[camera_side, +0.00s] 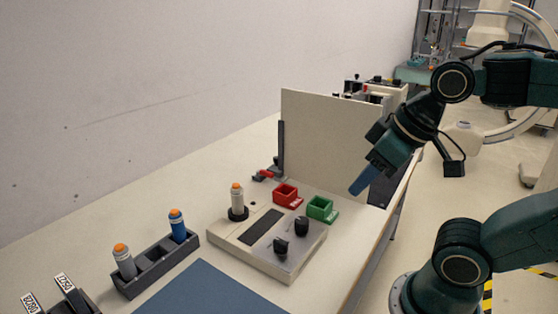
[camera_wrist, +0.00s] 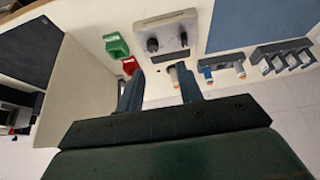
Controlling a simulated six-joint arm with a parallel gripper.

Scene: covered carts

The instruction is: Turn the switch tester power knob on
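The switch tester (camera_side: 250,252) is a light grey box on the table in the side view, with a dark rectangular panel (camera_side: 260,227). Two black knobs stand on its right part, a front one (camera_side: 281,247) and a rear one (camera_side: 302,226). Both knobs show in the wrist view, one at left (camera_wrist: 153,45) and one at right (camera_wrist: 184,40). I cannot tell which is the power knob or how it is set. A grey cylinder with an orange top (camera_side: 237,197) stands upright in the tester's round socket. My gripper (camera_wrist: 160,76) is open, empty, above and right of the tester in the side view.
A red bin (camera_side: 286,195) and a green bin (camera_side: 320,208) sit behind the tester. An upright pale panel (camera_side: 335,145) stands beyond them. A dark rack (camera_side: 156,264) with a blue and a grey cylinder is at left, near a blue mat (camera_side: 210,293).

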